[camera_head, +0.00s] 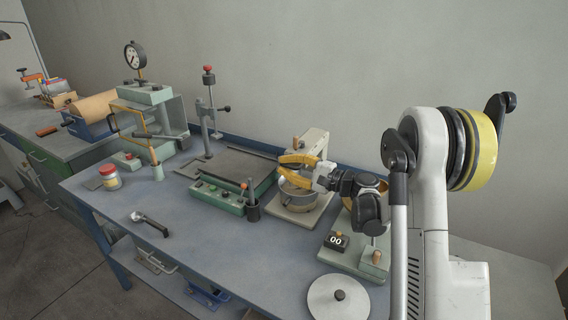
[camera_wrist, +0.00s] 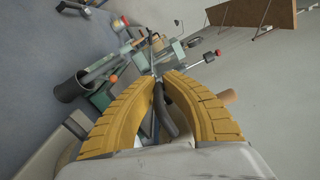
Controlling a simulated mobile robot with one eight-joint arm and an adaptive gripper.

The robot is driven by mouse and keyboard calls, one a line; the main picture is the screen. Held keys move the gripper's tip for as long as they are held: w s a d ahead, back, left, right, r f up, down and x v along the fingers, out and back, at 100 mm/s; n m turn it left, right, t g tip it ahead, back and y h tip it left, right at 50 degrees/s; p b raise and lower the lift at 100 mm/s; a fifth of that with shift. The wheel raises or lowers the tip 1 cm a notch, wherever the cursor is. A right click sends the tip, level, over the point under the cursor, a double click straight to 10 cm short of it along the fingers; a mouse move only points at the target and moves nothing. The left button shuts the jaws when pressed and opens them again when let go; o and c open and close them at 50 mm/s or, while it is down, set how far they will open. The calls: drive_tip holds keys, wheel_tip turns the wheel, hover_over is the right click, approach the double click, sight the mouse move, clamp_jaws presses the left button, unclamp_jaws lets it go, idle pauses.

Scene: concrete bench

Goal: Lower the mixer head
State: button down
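The cream mixer (camera_head: 314,140) stands toward the back of the bench, with a wooden knob (camera_head: 296,142) on its side. Its metal bowl (camera_head: 300,198) sits on a pale base (camera_head: 292,218). My gripper (camera_head: 280,167) is in front of the mixer, above the bowl, and hides part of the head. Its yellow fingers are apart. In the wrist view the fingers (camera_wrist: 162,78) curve toward each other with a narrow gap, and a dark curved piece (camera_wrist: 168,105) shows between them. A wooden knob (camera_wrist: 228,97) is beside the right finger. I cannot tell whether the fingers touch the mixer.
The front middle is clear.

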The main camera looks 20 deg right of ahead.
drive_tip(key=shift+s+f, duration=0.1)
drive_tip(key=shift+f, duration=0.2)
drive_tip(key=c, duration=1.7)
unclamp_jaws()
drive_tip(key=shift+a, duration=0.1)
drive_tip(key=shift+o, duration=1)
drive_tip(key=shift+a+f, duration=0.1)
drive_tip(key=shift+f, duration=0.05)
drive_tip(key=v, duration=1.2)
drive_tip(key=shift+r, duration=0.2)
